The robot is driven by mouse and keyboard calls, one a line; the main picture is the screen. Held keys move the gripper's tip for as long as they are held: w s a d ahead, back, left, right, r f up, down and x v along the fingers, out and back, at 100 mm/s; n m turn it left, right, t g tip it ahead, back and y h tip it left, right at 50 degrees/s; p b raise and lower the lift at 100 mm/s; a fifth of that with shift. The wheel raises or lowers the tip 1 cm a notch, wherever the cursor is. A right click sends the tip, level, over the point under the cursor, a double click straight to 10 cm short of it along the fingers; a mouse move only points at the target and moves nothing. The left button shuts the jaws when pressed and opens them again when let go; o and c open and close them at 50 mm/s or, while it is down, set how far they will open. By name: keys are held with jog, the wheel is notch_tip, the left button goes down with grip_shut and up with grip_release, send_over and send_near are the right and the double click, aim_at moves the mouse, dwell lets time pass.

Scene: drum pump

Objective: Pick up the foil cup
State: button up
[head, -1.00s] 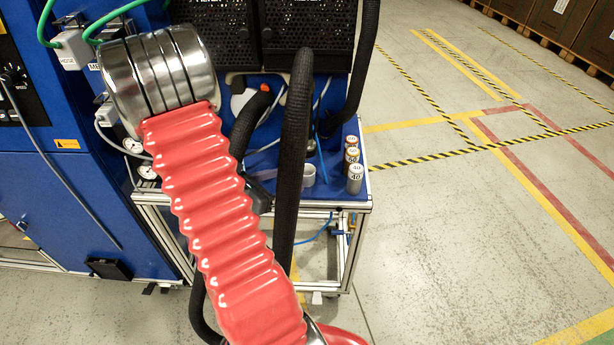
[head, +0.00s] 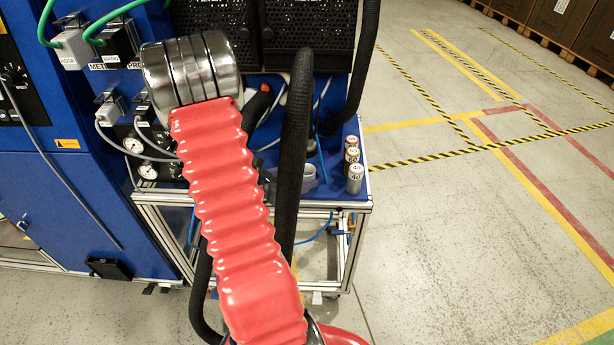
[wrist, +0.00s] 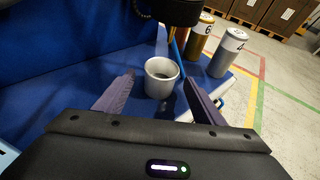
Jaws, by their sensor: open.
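The foil cup (wrist: 161,78) is a small grey-silver cup standing upright on the blue bench top. In the wrist view it sits between and just beyond my open fingers, nearer the right one; I cannot tell whether either finger touches it. In the head view the cup (head: 309,174) shows partly, behind a black hose. My gripper (wrist: 158,96) is open and empty in the wrist view. In the head view my red arm hides most of the gripper.
Several labelled cylinders stand right of the cup, including a silver one (head: 355,179) at the bench edge. A thick black hose (head: 293,150) hangs in front of the cup. A blue cabinet (head: 60,190) with gauges stands left. Open floor lies right.

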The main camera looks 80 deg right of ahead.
aim_at(300, 176)
jog(key=shift+x, duration=1.85)
jog(key=shift+c, duration=0.4)
jog(key=c, duration=1.2)
jog(key=shift+o, duration=0.2)
jog(key=shift+r, duration=0.15)
jog(key=shift+r, duration=1.55)
jog(key=shift+w+a+r, duration=0.15)
jog(key=shift+w+a, duration=0.05)
jog(key=shift+a, duration=0.1)
jog(key=w+a, duration=0.4)
jog(key=a, duration=0.3)
jog(key=w+a, duration=0.4)
jog(key=a, duration=0.4)
jog(key=shift+w, duration=0.3)
